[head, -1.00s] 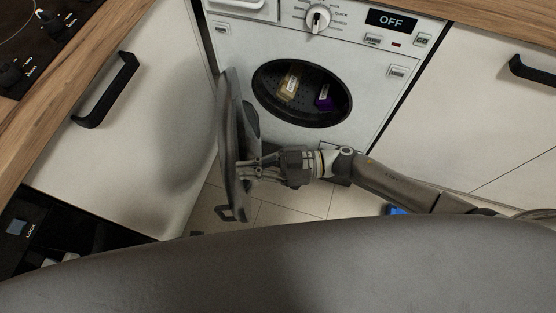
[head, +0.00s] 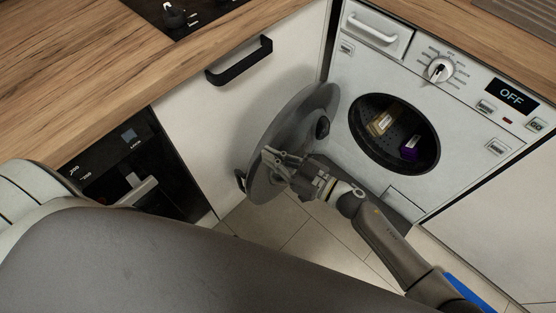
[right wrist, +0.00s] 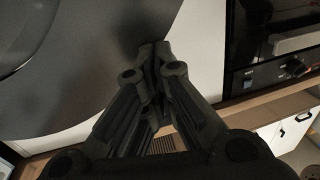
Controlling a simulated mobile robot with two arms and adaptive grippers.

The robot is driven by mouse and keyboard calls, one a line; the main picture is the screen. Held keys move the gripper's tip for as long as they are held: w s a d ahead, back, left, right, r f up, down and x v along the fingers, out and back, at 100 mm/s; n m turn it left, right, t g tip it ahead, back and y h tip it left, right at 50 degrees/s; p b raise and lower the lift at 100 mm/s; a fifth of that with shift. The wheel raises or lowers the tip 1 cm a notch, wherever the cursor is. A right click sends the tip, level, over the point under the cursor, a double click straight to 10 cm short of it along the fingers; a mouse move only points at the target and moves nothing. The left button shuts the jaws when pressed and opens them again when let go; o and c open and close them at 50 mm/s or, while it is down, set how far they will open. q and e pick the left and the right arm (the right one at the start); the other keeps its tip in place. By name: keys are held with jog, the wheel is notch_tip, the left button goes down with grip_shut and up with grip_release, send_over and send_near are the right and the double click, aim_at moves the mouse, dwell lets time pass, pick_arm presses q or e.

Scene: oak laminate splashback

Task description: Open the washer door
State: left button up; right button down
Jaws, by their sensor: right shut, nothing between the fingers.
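The white washer (head: 362,62) stands at the right in the head view, its panel reading OFF. Its round grey door (head: 318,98) is swung wide open to the left, close to the white cabinet front. The dark drum opening (head: 420,125) is uncovered, with a tan box (head: 382,122) and a purple item (head: 410,148) inside. My right gripper (head: 268,160) is shut and empty, against or just in front of the door's inner face; contact is unclear. In the right wrist view the shut fingers (right wrist: 154,52) overlap the door's grey surface (right wrist: 85,55). My left gripper is not in view.
A white cabinet with a black handle (head: 239,62) stands left of the washer, under the wooden counter (head: 120,50). A black oven (head: 135,165) is at the lower left. Tiled floor (head: 325,240) lies below. My grey body fills the lower left.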

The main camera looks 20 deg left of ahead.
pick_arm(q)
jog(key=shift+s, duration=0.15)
